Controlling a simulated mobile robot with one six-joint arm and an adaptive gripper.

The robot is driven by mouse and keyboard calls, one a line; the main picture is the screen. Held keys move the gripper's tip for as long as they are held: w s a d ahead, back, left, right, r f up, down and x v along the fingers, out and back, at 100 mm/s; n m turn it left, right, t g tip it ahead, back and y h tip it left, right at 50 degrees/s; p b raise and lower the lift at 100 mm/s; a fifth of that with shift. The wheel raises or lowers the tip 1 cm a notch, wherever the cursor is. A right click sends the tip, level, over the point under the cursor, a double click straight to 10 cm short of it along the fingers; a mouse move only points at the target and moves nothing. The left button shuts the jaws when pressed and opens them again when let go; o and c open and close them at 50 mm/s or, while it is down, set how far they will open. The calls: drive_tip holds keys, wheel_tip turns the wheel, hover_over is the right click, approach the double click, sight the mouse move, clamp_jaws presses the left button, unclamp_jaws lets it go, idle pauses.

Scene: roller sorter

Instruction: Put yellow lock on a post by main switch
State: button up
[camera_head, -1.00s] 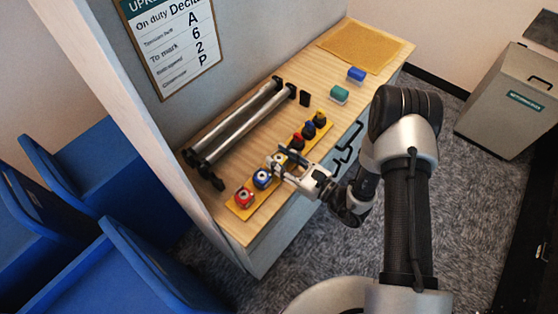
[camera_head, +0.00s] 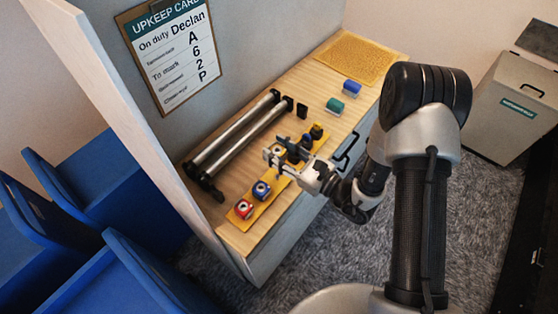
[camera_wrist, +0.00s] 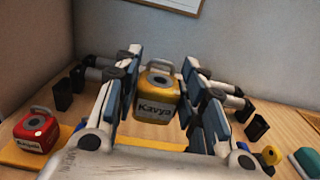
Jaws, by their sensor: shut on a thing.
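The yellow lock (camera_wrist: 157,95), a boxy padlock with a grey shackle and the name "Kavya" on its front, is upright between the fingers of my gripper (camera_wrist: 160,85) in the wrist view. The fingers are shut on it. In the head view my gripper (camera_head: 277,157) is over the middle of the yellow strip (camera_head: 267,209) on the bench, and I cannot make out the lock there. A red lock (camera_head: 244,209) and a blue lock (camera_head: 262,190) stand on the strip's near end. I cannot tell which thing is the main switch or its posts.
Dark-topped pieces with a yellow base (camera_head: 317,131) and a blue base stand at the strip's far end. Two silver rollers (camera_head: 238,133) lie behind the strip. Green (camera_head: 334,106) and blue (camera_head: 351,88) blocks and a yellow mat (camera_head: 357,55) are farther back. An upkeep card (camera_head: 172,55) hangs on the wall.

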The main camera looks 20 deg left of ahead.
wheel_tip(320, 180, up, 14)
drive_tip(key=p, duration=0.5)
drive_tip(key=shift+r, duration=0.2)
idle(0.4)
